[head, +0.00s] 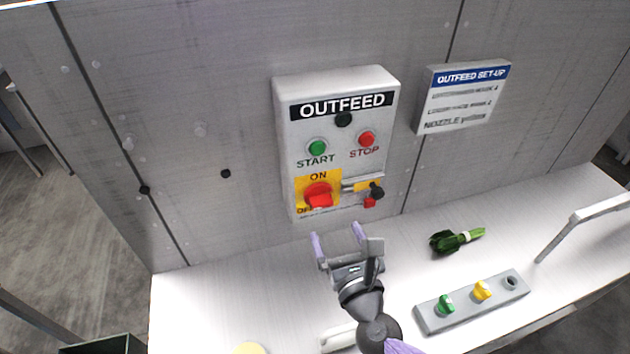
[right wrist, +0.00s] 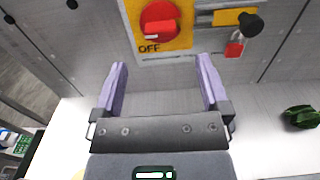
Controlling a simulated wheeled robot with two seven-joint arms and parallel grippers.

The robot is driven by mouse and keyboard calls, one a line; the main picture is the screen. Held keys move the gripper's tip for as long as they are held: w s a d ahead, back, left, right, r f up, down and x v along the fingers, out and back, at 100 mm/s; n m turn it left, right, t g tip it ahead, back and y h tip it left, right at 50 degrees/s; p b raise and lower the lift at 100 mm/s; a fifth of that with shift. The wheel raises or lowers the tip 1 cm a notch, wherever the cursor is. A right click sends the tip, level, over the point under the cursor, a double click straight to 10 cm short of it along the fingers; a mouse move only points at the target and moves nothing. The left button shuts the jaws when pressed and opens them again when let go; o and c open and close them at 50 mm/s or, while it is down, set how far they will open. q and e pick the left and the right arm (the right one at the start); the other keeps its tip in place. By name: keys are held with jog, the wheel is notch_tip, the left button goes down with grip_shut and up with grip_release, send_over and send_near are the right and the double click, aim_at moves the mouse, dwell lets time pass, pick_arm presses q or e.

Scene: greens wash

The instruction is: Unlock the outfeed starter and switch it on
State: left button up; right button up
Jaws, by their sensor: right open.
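The outfeed starter (head: 336,140) is a pale box on the grey wall with a green START button (head: 317,148) and a red STOP button (head: 366,139). Below them a red rotary switch (head: 318,195) sits on a yellow plate marked ON and OFF; it also shows in the right wrist view (right wrist: 159,22). To its right is a bolt with a black knob (head: 376,191) and a small red tag or padlock (head: 370,203), also in the right wrist view (right wrist: 235,48). My right gripper (head: 337,237) is open and empty, below the switch and apart from it. My left gripper is out of view.
An OUTFEED SET-UP sign (head: 463,97) is on the wall at right. On the white counter (head: 240,290) lie a green leafy bundle (head: 455,240) and a grey block (head: 470,302) with green and yellow pieces. A metal rail (head: 580,220) stands at right.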

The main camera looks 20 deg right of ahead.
aim_at(324, 206)
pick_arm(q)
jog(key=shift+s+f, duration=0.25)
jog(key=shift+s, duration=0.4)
pick_arm(e)
jog(key=w, duration=0.9)
jog(key=shift+a, duration=0.15)
jog(key=c, duration=0.9)
pick_arm(q)
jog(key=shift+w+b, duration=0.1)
jog(key=shift+b, duration=0.2)
